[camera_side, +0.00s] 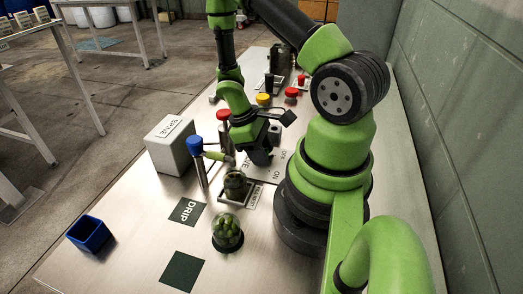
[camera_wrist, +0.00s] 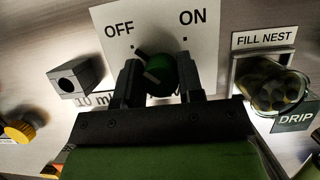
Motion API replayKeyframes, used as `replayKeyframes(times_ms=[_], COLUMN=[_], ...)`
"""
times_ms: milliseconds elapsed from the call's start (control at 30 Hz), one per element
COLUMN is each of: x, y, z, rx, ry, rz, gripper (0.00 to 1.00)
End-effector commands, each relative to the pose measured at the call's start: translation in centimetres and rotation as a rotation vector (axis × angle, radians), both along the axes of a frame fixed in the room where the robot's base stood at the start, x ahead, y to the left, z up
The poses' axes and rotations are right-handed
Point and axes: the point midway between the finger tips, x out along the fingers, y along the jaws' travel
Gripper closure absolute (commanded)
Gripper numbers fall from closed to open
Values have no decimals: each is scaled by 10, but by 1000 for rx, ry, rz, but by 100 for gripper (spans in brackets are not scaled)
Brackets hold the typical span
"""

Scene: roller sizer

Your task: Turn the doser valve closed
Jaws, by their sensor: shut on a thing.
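The doser valve knob (camera_wrist: 163,72) is round and dark green with a grey-black pointer bar. It sits on a white plate (camera_wrist: 110,22) marked OFF and ON. In the wrist view its pointer slants to the upper left, towards the OFF side. My gripper (camera_wrist: 160,80) is shut on the knob, with one black finger on its left and one on its right. My gripper hides the plate's lower lettering. In the side view my gripper (camera_side: 260,150) is down at the plate and the knob is hidden behind it.
A jar (camera_wrist: 268,85) of green pieces stands in the fill nest, right of the valve. Another jar (camera_side: 227,231) stands near the dark DRIP mat (camera_side: 187,211). A blue-capped post (camera_side: 196,147), a white box (camera_side: 170,147) and a blue cup (camera_side: 90,235) are to the left.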

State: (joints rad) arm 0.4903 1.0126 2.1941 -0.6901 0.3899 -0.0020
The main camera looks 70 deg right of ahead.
Motion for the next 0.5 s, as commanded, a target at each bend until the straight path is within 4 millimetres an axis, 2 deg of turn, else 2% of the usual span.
replayKeyframes(times_ms=[333, 367, 467, 500], x=[0, 0, 0, 0], y=[0, 0, 0, 0], z=[0, 0, 0, 0], rx=[0, 0, 0, 0], ry=[1, 1, 0, 0], rz=[6, 6, 5, 5], gripper=[89, 63, 40, 40])
